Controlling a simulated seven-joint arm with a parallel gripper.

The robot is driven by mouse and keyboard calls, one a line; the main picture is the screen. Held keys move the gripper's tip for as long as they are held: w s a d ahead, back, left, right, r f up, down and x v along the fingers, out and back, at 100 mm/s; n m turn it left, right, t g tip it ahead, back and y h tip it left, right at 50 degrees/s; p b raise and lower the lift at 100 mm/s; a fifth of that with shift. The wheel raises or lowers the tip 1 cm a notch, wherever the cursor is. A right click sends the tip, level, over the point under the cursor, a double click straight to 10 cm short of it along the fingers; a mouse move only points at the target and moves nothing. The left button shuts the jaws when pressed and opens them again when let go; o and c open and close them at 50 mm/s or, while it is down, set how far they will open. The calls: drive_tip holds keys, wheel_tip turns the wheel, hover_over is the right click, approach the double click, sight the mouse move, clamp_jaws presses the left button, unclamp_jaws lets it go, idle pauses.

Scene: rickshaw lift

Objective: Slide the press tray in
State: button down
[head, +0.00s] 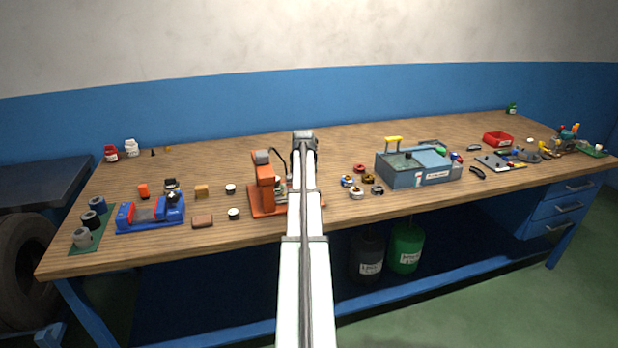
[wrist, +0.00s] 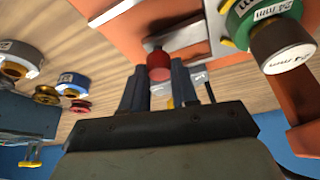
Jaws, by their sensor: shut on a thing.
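The orange press (head: 264,184) stands on the bench just left of my arm in the head view. In the wrist view a red knob (wrist: 158,65) sits between the tips of my gripper (wrist: 158,82), and the jaws are shut on it. The knob is at the edge of the press tray, whose pale metal edge (wrist: 188,57) shows behind it. Orange press base (wrist: 130,28) lies around the tray. How far the tray is in cannot be told. My arm hides the gripper and the tray in the head view.
Several small spools (wrist: 75,85) lie left there. A grey-blue box (head: 420,170) stands right of the press, a blue vise (head: 150,214) left.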

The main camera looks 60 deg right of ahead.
drive_tip(key=c, duration=0.9)
unclamp_jaws()
drive_tip(key=shift+o, duration=0.2)
drive_tip(key=v, duration=1.3)
drive_tip(key=shift+r, duration=0.45)
drive_tip(key=shift+s, duration=0.15)
